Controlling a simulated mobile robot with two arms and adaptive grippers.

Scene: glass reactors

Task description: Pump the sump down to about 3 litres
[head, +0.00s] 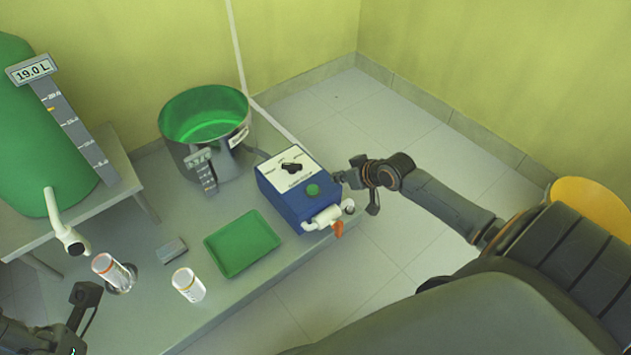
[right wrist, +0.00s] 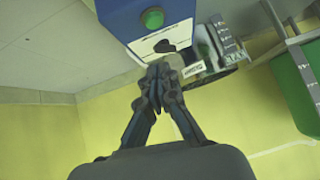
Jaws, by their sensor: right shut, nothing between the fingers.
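The steel sump pot (head: 190,150) stands at the back of the bench, with green liquid (head: 205,128) inside. Its display (head: 198,158), above a level scale, is too small to read surely. The blue pump box (head: 297,205) has a black selector knob (head: 291,168) and a green button (head: 313,190). A white pipe valve with an orange handle (head: 338,229) is at its front. My right gripper (head: 342,177) is shut and empty, just right of the box; in the right wrist view its tips (right wrist: 157,72) appear near the knob (right wrist: 165,46). My left gripper (head: 92,300) is at lower left, its jaws unclear.
A green tank (head: 40,140) with a 19.0 L display (head: 31,70) stands at left, with a white spout (head: 67,237).

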